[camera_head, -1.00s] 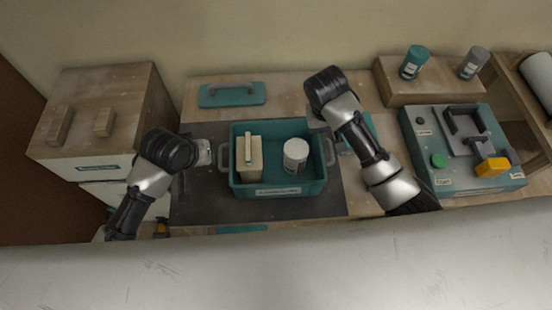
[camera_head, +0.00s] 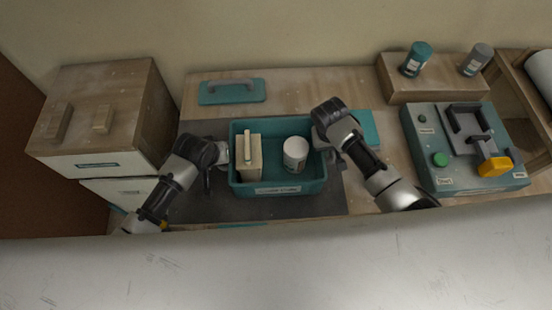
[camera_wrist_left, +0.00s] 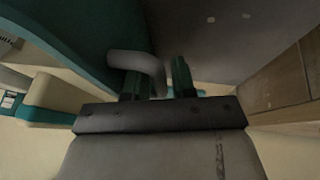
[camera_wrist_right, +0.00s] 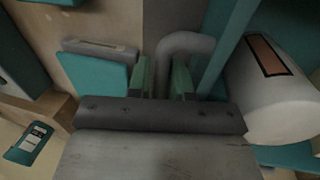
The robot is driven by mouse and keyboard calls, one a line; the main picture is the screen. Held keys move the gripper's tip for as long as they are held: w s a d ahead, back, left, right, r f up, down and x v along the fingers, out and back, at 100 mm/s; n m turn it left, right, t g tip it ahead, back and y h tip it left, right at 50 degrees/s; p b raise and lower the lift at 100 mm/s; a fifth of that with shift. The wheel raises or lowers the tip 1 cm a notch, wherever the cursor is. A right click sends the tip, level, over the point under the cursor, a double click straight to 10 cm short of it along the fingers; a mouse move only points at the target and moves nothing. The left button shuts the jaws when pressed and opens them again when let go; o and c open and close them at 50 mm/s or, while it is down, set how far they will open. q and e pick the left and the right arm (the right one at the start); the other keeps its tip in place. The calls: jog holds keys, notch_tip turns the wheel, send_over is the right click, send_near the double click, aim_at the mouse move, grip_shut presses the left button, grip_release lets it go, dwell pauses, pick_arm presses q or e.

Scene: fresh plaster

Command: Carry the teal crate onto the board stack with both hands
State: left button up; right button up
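The teal crate (camera_head: 250,190) sits on a dark mat. It holds a cream box with a handle (camera_head: 249,158) and a white canister (camera_head: 295,154). My left gripper (camera_head: 218,172) is at the crate's left side. In the left wrist view the grey handle (camera_wrist_left: 140,64) passes between its parted fingers (camera_wrist_left: 158,80). My right gripper (camera_head: 324,152) is at the crate's right side. In the right wrist view the other grey handle (camera_wrist_right: 185,43) runs between its parted fingers (camera_wrist_right: 162,80). Neither grip looks closed. I cannot clearly make out a board stack.
A teal float (camera_head: 231,97) lies behind the crate, and a teal slab (camera_head: 365,127) lies right of it. A wooden drawer unit (camera_head: 98,110) stands left. A teal machine (camera_head: 465,145) and a wooden block (camera_head: 433,90) with two cans stand right.

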pick_arm(q)
jog(key=shift+c, duration=0.4)
pick_arm(e)
jog(key=shift+c, duration=0.4)
pick_arm(q)
grip_shut()
pick_arm(e)
grip_shut()
pick_arm(q)
jog(key=shift+w+r, duration=0.1)
jog(key=shift+r, duration=0.15)
pick_arm(e)
jog(key=shift+w+r, duration=0.1)
jog(key=shift+r, duration=0.15)
